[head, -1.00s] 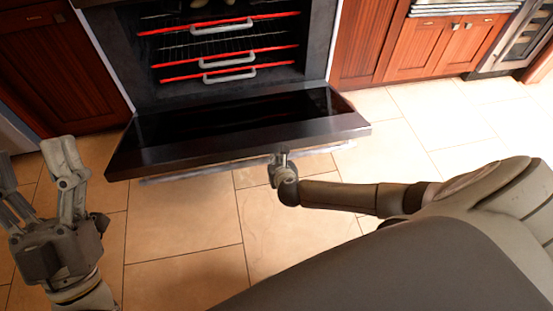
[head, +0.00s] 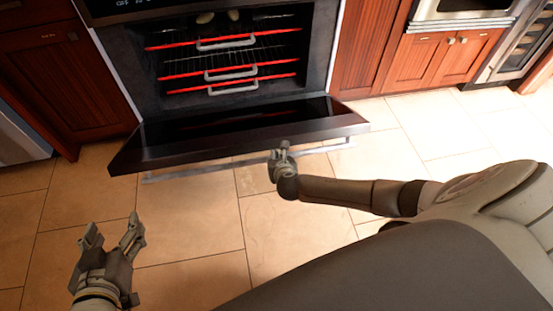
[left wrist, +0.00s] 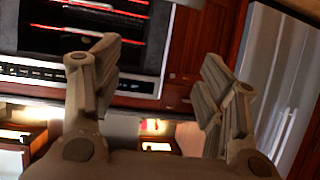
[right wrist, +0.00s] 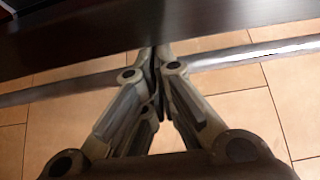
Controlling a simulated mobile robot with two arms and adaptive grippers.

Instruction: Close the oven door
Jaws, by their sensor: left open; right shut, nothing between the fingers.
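The oven door (head: 240,140) is hinged down and lies open in front of the oven (head: 225,60) in the head view. A long bar handle (head: 200,171) runs along the door's outer side, below its front edge. My right gripper (head: 282,148) is at this front edge, right of centre, with its fingers shut. In the right wrist view its fingertips (right wrist: 155,60) meet at the handle bar (right wrist: 80,82), under the dark door edge (right wrist: 90,35); contact is hard to judge. My left gripper (head: 112,232) is open and empty above the floor at lower left, apart from the door.
Red-edged racks with grey handles (head: 230,62) sit inside the oven. Wooden cabinets (head: 60,80) flank it, with more cabinets (head: 440,62) at right. The tiled floor (head: 190,225) in front is clear.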

